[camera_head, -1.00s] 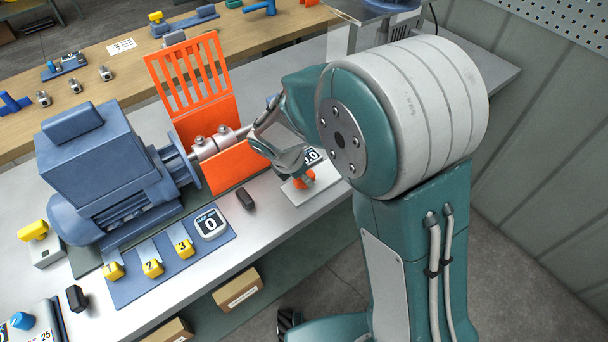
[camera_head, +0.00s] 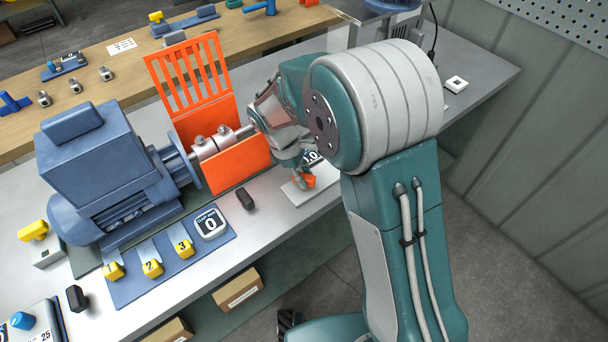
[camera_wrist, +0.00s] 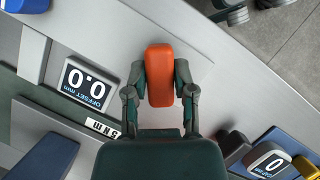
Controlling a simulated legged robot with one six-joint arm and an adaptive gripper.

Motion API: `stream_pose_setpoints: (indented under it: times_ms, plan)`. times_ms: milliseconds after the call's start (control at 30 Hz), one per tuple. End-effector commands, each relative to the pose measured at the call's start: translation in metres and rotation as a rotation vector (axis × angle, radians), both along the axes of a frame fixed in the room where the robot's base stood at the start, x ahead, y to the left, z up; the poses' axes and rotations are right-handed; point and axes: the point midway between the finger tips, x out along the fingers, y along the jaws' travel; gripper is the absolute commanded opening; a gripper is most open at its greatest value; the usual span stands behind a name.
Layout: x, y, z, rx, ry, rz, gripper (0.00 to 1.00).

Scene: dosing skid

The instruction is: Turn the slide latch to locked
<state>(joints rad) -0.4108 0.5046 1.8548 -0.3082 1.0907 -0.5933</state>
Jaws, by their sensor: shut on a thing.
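An orange handle (camera_wrist: 160,75) stands on a pale plate (camera_head: 292,194) at the bench's front edge; no label names it as the slide latch. My gripper (camera_wrist: 160,88) is shut on this handle, with one finger against each long side. In the head view my gripper (camera_head: 302,174) hides part of the handle (camera_head: 309,181). A display (camera_wrist: 84,84) reading 0.0 OFFSET mm stands left of the handle in the wrist view. A small lettered strip (camera_wrist: 103,128) lies below it, hard to read.
The blue motor (camera_head: 95,165) and its shaft coupling stand left of my gripper, with an orange slotted guard (camera_head: 197,85) behind. The right bench end is mostly clear.

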Motion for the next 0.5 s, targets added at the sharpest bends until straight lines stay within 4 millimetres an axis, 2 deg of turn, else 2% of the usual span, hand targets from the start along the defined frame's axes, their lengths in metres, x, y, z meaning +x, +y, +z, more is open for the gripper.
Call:
stream_pose_setpoints:
  times_ms: [500]
  plan:
    - [0.0025,0.0008,0.0005,0.005,-0.008,-0.437,0.0]
